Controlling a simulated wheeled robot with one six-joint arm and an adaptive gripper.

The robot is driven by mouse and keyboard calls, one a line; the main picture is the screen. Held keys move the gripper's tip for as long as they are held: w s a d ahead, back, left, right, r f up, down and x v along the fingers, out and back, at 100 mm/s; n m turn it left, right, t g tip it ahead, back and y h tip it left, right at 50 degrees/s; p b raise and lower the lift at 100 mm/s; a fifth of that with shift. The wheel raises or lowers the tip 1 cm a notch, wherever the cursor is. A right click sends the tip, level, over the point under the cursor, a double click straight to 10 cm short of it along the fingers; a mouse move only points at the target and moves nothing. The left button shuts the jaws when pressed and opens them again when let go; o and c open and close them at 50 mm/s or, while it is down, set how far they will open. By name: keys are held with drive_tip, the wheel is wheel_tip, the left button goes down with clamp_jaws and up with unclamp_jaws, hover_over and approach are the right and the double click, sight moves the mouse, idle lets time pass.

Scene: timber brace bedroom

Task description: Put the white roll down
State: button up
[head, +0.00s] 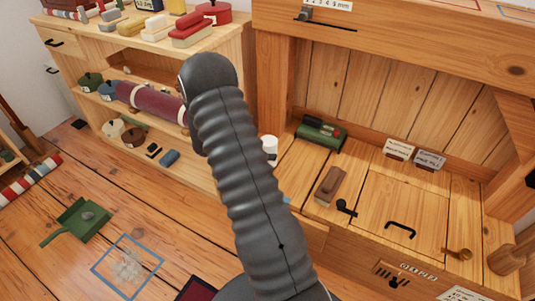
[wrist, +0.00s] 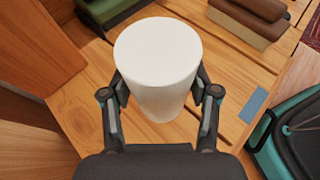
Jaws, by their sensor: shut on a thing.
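The white roll (wrist: 157,62) is a plain upright cylinder between the two fingers of my gripper (wrist: 160,108) in the wrist view. My gripper is shut on it, one finger at each side. In the head view a small part of the white roll (head: 270,145) shows just right of my arm, which hides the gripper. Under and around the roll is the wooden bench top (head: 292,172). I cannot tell whether the roll's base touches the wood.
A blue rectangle (wrist: 253,105) marks the wood in the wrist view. A teal and black object (wrist: 290,135) is at lower right.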

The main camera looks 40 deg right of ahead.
drive_tip(key=shift+f, duration=0.9)
drive_tip(key=shift+f, duration=0.2)
drive_tip(key=o, duration=1.2)
drive_tip(key=shift+o, duration=0.2)
